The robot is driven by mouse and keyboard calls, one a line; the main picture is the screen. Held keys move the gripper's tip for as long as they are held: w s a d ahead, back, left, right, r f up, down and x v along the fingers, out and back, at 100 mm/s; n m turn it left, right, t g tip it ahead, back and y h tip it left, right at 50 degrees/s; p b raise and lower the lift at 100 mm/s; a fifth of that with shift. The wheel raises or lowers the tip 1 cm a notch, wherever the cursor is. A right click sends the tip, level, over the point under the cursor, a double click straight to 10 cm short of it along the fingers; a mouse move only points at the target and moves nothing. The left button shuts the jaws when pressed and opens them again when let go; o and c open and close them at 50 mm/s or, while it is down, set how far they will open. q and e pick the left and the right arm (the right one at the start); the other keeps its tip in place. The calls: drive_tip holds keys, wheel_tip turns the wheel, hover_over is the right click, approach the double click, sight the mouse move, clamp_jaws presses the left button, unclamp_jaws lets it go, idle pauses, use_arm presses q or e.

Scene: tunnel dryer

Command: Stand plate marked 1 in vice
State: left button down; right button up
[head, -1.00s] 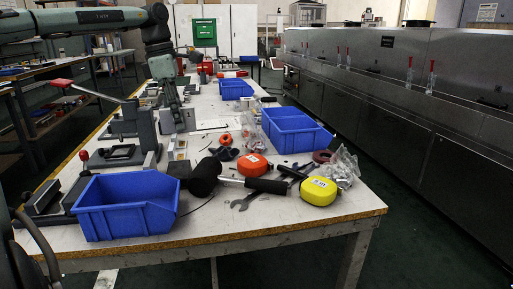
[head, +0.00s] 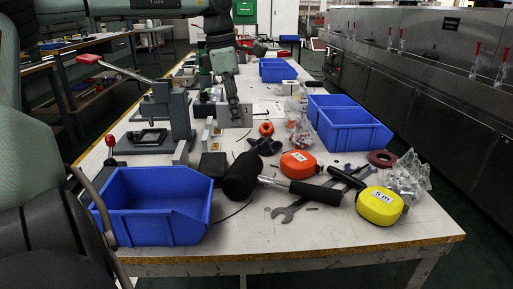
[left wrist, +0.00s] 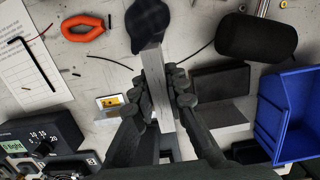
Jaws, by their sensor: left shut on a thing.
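My left gripper (head: 235,108) reaches down over the middle of the bench. In the left wrist view its fingers (left wrist: 160,102) are shut on a narrow pale grey plate (left wrist: 153,65), seen edge-on between them. In the head view the plate (head: 243,115) shows its pale face with a dark 1 on it. It stands upright; I cannot tell whether it touches the bench. A dark block (head: 213,165) lies nearer, and shows right of the fingers in the left wrist view (left wrist: 221,82). I cannot make out for certain which thing is the vice. My right gripper is not in view.
A blue bin (head: 155,205) and a black mallet (head: 243,175) lie in front. A lever press (head: 160,115) stands left of the gripper. Orange and yellow tape measures (head: 380,205), spanners (head: 305,200) and another blue bin (head: 352,130) crowd the right. The front edge strip is mostly clear.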

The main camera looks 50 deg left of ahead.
use_arm(q)
drive_tip(key=d+f, duration=0.2)
drive_tip(key=d, duration=0.1)
drive_tip(key=d+f, duration=0.1)
drive_tip(key=shift+s+d, duration=0.15)
drive_tip(key=shift+d, duration=0.25)
wheel_tip(320, 180, down, 4)
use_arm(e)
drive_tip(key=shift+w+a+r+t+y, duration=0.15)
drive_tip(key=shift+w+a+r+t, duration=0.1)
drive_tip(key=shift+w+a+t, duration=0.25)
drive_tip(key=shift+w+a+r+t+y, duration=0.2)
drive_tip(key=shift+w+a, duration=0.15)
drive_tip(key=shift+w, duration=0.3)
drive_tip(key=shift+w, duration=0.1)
use_arm(q)
drive_tip(key=c, duration=1.8)
unclamp_jaws()
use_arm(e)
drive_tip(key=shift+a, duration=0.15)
